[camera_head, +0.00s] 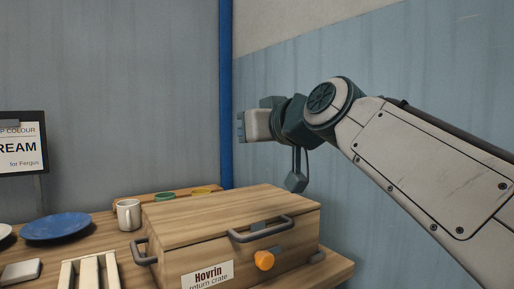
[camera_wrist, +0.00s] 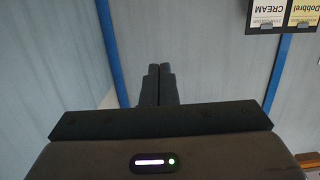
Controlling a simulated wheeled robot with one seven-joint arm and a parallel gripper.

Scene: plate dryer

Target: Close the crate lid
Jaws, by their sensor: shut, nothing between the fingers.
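The wooden crate (camera_head: 215,253) stands on the wooden table, with a label reading "Hovrin return crate" on its front. Its lid (camera_head: 232,208) lies flat across the top, and no gap shows between lid and box from here. A dark handle (camera_head: 262,229) and an orange knob (camera_head: 264,260) are at the front. Another dark handle (camera_head: 145,252) is on the left side. My gripper (camera_head: 241,126) is above and behind the crate, apart from it, pointing left. In the wrist view, my gripper (camera_wrist: 158,72) has its fingers together with nothing between them. The crate is not in the wrist view.
A white mug (camera_head: 129,214), a blue plate (camera_head: 56,226) and a pale rack (camera_head: 90,271) are left of the crate. A wooden tray (camera_head: 150,197) with green and yellow round items lies behind it. A sign (camera_head: 22,145) stands at the far left. Walls close off the back and right.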

